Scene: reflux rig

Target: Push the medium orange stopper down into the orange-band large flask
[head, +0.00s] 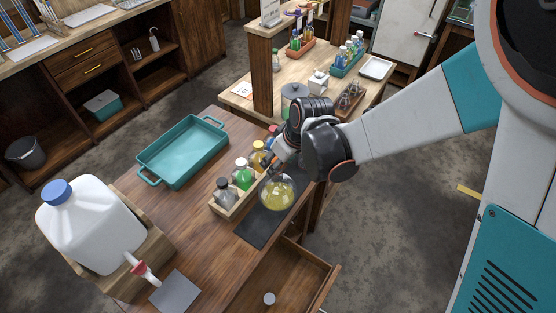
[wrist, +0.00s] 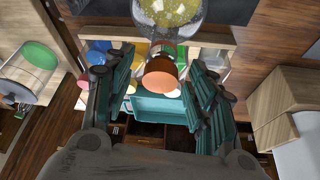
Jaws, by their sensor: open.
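The large flask (head: 277,193) is round clear glass with yellow liquid and stands upright on a dark mat. It also shows at the top of the wrist view (wrist: 168,12), its neck pointing toward my gripper. The orange stopper (wrist: 161,73) is at the flask's mouth, in line with the neck; how deep it sits I cannot tell. My gripper (wrist: 157,88) is open, its teal-and-dark fingers spread on either side of the stopper with gaps. In the head view my gripper (head: 281,162) is just above the flask and largely hides the neck and stopper.
A wooden rack (head: 226,213) with several bottles stands close left of the flask. The dark mat (head: 258,231) lies under the flask. A teal tray (head: 183,152) and a white jug (head: 92,225) are farther left. An open drawer (head: 285,283) juts out at the table's front.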

